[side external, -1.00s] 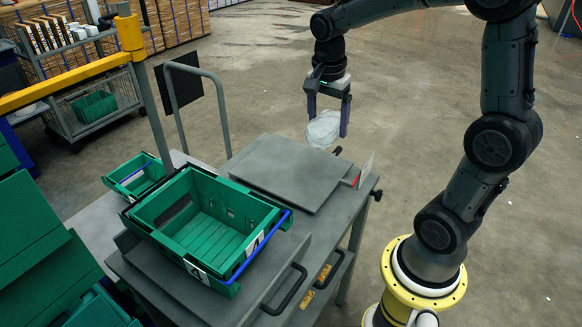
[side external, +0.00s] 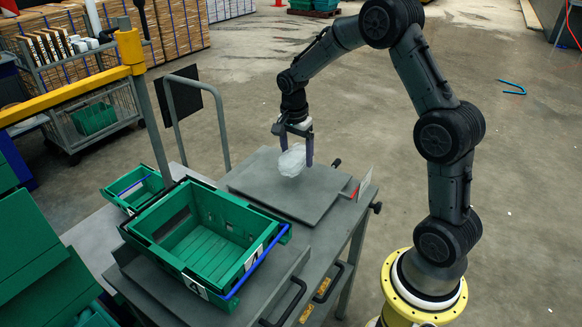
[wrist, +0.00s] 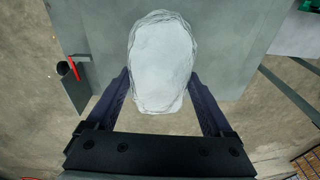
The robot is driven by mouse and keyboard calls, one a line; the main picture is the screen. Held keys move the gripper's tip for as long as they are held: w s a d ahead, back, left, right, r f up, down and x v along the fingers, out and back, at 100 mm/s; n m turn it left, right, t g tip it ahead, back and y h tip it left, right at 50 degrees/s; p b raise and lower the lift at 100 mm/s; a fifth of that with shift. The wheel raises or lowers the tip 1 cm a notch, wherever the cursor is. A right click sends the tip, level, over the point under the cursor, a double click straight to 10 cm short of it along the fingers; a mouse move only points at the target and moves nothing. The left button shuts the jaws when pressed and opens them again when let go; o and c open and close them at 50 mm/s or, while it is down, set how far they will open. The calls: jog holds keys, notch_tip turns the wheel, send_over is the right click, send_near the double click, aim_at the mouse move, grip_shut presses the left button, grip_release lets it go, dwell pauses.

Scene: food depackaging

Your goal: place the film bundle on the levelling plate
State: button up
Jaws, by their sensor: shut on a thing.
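The film bundle (side external: 291,160) is a pale, whitish crumpled lump, and it fills the space between the fingers in the wrist view (wrist: 161,62). My gripper (side external: 295,158) is shut on it; the two dark fingers also show in the wrist view (wrist: 163,88). The levelling plate (side external: 318,203) is a flat grey slab on top of the workbench. In the side view the bundle appears over the plate's far part. I cannot tell exactly how high it is above the plate.
A large green crate (side external: 262,236) with a blue bar stands left of the plate, with a smaller green crate (side external: 128,185) behind it. The plate's near part is bare.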

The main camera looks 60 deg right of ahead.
jog(key=w+f, duration=0.1)
jog(key=w+d+f, duration=0.1)
jog(key=f, duration=0.1)
jog(key=shift+w+d+f, duration=0.1)
jog(key=shift+w+f, duration=0.1)
jog(key=shift+w, duration=0.15)
jog(key=shift+f, duration=1.4)
jog(key=shift+f, duration=0.15)
jog(key=o, duration=1.1)
